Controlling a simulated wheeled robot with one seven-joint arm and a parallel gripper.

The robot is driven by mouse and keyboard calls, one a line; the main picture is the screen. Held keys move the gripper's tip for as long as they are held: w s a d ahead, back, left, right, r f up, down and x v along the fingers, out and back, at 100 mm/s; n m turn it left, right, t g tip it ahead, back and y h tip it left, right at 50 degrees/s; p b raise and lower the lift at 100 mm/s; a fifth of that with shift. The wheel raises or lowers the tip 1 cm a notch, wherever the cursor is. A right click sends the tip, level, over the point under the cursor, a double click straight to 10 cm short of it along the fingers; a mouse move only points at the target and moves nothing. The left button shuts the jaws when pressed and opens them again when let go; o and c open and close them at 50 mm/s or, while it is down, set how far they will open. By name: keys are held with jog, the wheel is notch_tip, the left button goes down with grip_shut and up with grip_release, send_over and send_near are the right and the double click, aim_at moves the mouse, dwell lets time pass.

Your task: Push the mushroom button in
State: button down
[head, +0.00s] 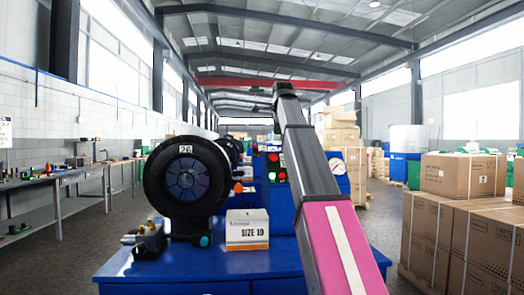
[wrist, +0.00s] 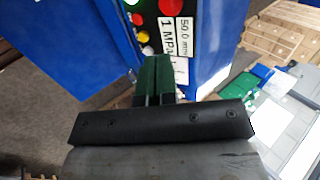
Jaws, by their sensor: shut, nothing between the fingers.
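A large red round button (wrist: 170,7), which looks like the mushroom button, sits on the dark control panel and is cut by the top edge of the wrist view. I cannot tell whether it is pressed in. In the head view the control panel (head: 264,166) carries small red and green lights or buttons, partly hidden by my arm. My gripper (wrist: 152,62) is shut and empty, its dark green fingers pointing toward the blue panel housing, below the buttons in the wrist view. The gap to the panel is unclear. The fingers cannot be made out in the head view.
A black crimper head (head: 186,186) and a white box (head: 247,230) marked SIZE 19 stand on the blue bench (head: 222,264), left of my arm. Cartons (head: 461,176) are stacked at right.

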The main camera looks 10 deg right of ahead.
aim_at(274, 155)
jog(key=x, duration=0.8)
jog(key=w+x, duration=0.1)
jog(key=x, duration=0.3)
jog(key=shift+w+r, duration=0.1)
jog(key=shift+r, duration=0.1)
jog(key=shift+w+f, duration=0.4)
jog(key=shift+w, duration=0.1)
jog(key=shift+w+f, duration=0.4)
jog(key=shift+w, duration=0.35)
jog(key=shift+w+f, duration=0.1)
jog(key=shift+f, duration=0.15)
